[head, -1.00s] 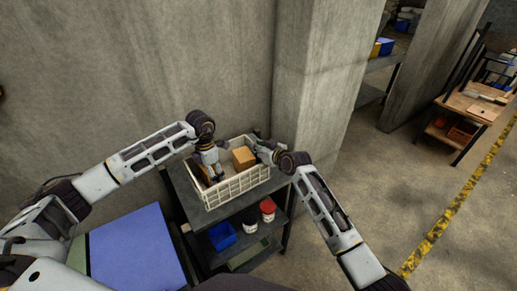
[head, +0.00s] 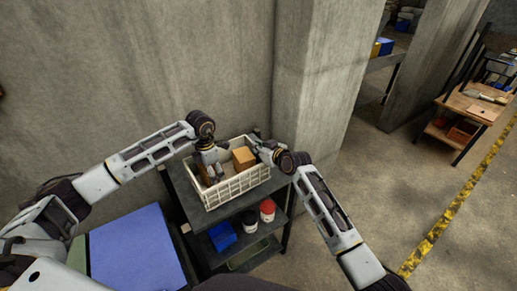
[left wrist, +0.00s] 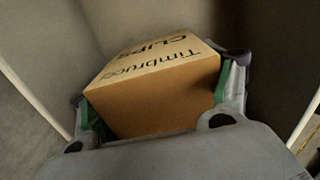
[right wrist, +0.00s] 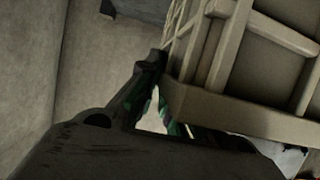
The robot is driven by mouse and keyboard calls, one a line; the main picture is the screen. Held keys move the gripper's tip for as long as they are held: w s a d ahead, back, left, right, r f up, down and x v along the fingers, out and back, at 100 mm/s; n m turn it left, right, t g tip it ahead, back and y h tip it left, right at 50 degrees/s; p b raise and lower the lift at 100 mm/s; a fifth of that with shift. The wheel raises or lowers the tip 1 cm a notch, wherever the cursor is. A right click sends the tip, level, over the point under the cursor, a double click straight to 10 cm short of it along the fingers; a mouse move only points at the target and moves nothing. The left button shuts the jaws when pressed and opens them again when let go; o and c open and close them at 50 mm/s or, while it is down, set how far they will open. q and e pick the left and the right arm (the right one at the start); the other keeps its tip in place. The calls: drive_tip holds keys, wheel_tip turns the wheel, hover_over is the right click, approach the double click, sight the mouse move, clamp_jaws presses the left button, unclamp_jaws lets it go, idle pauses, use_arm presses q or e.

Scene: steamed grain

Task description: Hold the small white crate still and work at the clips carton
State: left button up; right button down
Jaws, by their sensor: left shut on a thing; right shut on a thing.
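The small white crate (head: 238,188) stands on the top shelf of a dark cart, with brown cartons inside. My left gripper (head: 212,174) reaches down into the crate's left part. In the left wrist view the clips carton (left wrist: 150,105), tan with black lettering on top, sits between its fingers, which are shut on its two sides. In the head view the arm mostly hides that carton. My right gripper (head: 265,148) is at the crate's right end. In the right wrist view its fingers (right wrist: 155,100) are shut on the crate's rim (right wrist: 240,110).
A brown carton (head: 243,158) stands in the crate's right part. The lower shelf holds a blue bin (head: 222,236), a dark tub (head: 247,221) and a red-lidded tub (head: 267,209). A concrete wall rises behind the cart, and a pillar behind its right.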

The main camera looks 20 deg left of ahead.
use_arm(q)
drive_tip(key=shift+s+f, duration=0.1)
drive_tip(key=shift+f, duration=0.1)
drive_tip(key=o, duration=1.3)
drive_tip(key=shift+c, duration=0.2)
drive_tip(key=shift+r, duration=0.1)
drive_tip(key=shift+r, duration=0.1)
drive_tip(key=shift+w+a+r, duration=0.1)
drive_tip(key=shift+w+r, duration=0.1)
drive_tip(key=shift+r, duration=0.45)
wheel_tip(320, 180, up, 10)
drive_tip(key=shift+s+r, duration=0.1)
drive_tip(key=shift+r, duration=0.1)
